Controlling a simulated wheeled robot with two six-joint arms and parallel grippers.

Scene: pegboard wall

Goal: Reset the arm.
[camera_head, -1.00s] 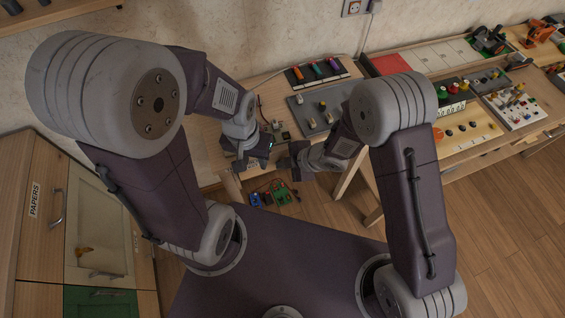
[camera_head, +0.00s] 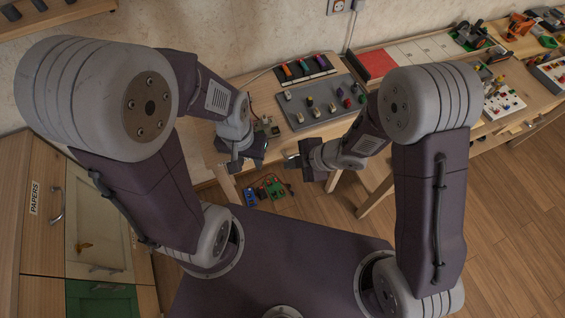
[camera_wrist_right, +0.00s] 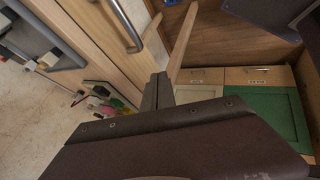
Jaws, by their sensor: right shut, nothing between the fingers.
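In the head view, my left arm comes in from the left, its gripper (camera_head: 243,163) low over the front edge of the wooden workbench. Its fingertips are small and dark there, so I cannot tell whether it is open or shut. My right arm bends in from the right, its gripper (camera_head: 296,162) pointing left beside the bench's front edge, a little right of the left gripper. In the right wrist view, the two dark fingers of the right gripper (camera_wrist_right: 158,90) are together with nothing between them.
A grey board (camera_head: 318,116) with several small parts lies on the bench, with a dark tool tray (camera_head: 305,70) behind it. A red panel (camera_head: 375,63) is to the right. Small green and blue items (camera_head: 276,190) lie below the bench. A wooden cabinet (camera_head: 40,235) stands at left.

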